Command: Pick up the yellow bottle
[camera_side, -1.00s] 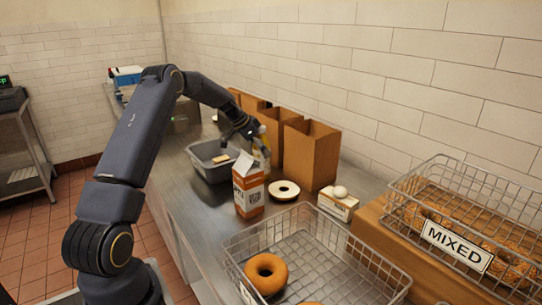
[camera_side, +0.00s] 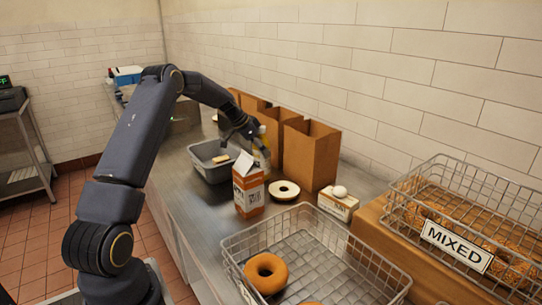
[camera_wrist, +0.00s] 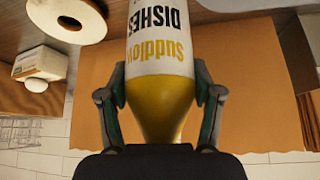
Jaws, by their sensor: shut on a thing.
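The yellow bottle (camera_wrist: 158,45) fills the middle of the wrist view, with a white label reading "DISHES" upside down. My gripper (camera_wrist: 162,95) has one finger on each side of the bottle and is shut on it, around the yellow part next to the label. In the side view my gripper (camera_side: 257,141) is at the back of the counter, beside the paper bags.
A grey bin (camera_side: 206,173) stands left of the bottle, and a carton (camera_side: 248,190) stands in front. Brown paper bags (camera_side: 311,157) line the wall side.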

